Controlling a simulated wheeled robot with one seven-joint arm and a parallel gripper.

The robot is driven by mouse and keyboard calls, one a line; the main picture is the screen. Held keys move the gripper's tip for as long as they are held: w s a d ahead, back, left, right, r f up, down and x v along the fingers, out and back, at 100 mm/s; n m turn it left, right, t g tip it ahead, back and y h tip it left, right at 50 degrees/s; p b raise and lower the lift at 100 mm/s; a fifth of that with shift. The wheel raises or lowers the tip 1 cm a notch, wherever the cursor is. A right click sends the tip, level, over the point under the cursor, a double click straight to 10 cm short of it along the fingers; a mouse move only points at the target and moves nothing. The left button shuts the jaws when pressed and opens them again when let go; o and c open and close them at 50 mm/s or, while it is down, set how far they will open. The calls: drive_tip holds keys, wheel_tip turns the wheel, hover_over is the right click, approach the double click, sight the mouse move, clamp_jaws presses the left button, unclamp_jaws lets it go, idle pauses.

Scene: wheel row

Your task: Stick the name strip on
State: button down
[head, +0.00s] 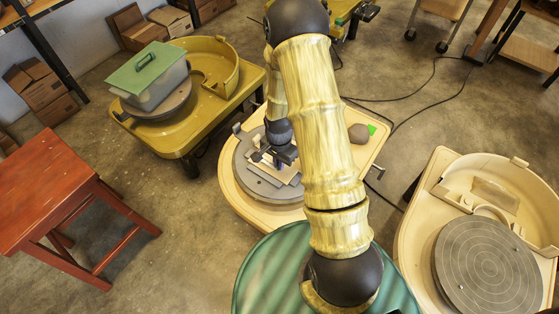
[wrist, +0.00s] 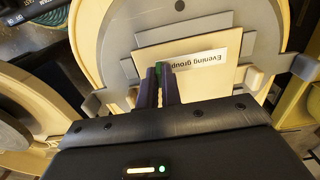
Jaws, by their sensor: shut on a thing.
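A white name strip (wrist: 205,72) reads "Evening group", upside down in the wrist view. It lies over or just above a cream board (wrist: 190,34) in front of the grey wheel head (wrist: 115,40); I cannot tell whether they touch. My gripper (wrist: 161,72) is shut, its dark purple fingers at the strip's left end with a small green piece between the tips. In the head view my gripper (head: 280,163) is over the middle wheel's grey disc (head: 245,170), partly hidden by my arm. Pale pieces lie below it.
A yellow wheel (head: 190,130) at the left carries a grey box with a green lid (head: 146,68). A cream wheel (head: 430,200) stands at the right with a bare grey disc. A brown lump (head: 358,133) sits beside a green patch. A red stool (head: 50,190) is at left.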

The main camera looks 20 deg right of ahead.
drive_tip(key=shift+f+b, duration=0.65)
drive_tip(key=shift+f, duration=0.75)
drive_tip(key=shift+f, duration=0.4)
drive_tip(key=c, duration=1.5)
unclamp_jaws()
wheel_tip(320, 180, up, 17)
drive_tip(key=p, duration=0.3)
drive_tip(key=shift+r, duration=0.2)
